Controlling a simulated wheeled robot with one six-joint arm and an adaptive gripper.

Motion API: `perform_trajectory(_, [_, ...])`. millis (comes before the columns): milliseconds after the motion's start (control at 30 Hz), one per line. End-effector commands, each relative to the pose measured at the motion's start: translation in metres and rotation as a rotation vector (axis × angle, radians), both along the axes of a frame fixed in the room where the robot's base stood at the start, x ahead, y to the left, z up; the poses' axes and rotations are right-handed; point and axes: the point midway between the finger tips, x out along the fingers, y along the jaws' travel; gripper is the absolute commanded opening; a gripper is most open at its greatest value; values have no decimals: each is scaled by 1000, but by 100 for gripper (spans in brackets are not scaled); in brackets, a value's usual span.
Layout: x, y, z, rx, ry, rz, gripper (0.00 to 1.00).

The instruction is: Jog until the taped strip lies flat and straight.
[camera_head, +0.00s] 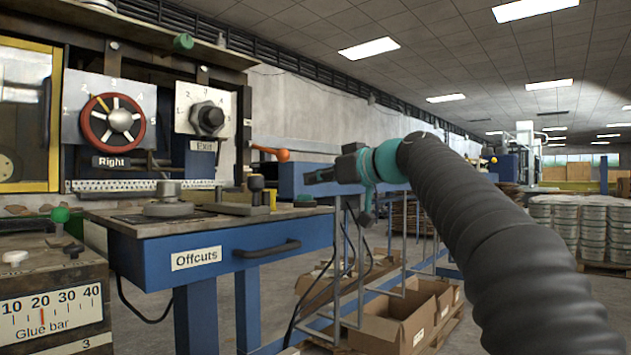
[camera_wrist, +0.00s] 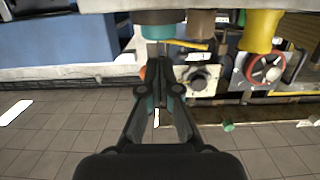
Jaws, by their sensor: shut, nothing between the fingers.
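My gripper (camera_head: 318,178) is held in the air right of the machine, pointing left, with its fingers together and empty. In the wrist view, its fingertips (camera_wrist: 160,62) meet below a row of knobs. I cannot make out a taped strip in either view. The red handwheel (camera_head: 112,121), labelled Right, has a yellow mark at its upper left; it also shows in the wrist view (camera_wrist: 264,68). The black Exit knob (camera_head: 207,118) is right of it, also in the wrist view (camera_wrist: 198,80). A green button (camera_head: 60,215) sits at the left. My gripper appears apart from all controls.
An orange-tipped lever (camera_head: 272,153) sticks out between the machine and my gripper. The blue Offcuts table (camera_head: 222,240) stands in front of the machine. A Glue bar scale (camera_head: 52,308) is at lower left, its red mark near 20. Open cardboard boxes (camera_head: 395,325) sit below my arm.

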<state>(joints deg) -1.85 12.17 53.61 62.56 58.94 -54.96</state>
Motion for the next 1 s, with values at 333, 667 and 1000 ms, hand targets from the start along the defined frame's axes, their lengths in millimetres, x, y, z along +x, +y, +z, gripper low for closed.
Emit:
perform_trajectory(333, [-36, -47, 16, 3, -9, -6, 0])
perform_trajectory(667, [-61, -76, 24, 4, -9, -2, 0])
perform_trajectory(1000, [-64, -79, 25, 5, -10, -1, 0])
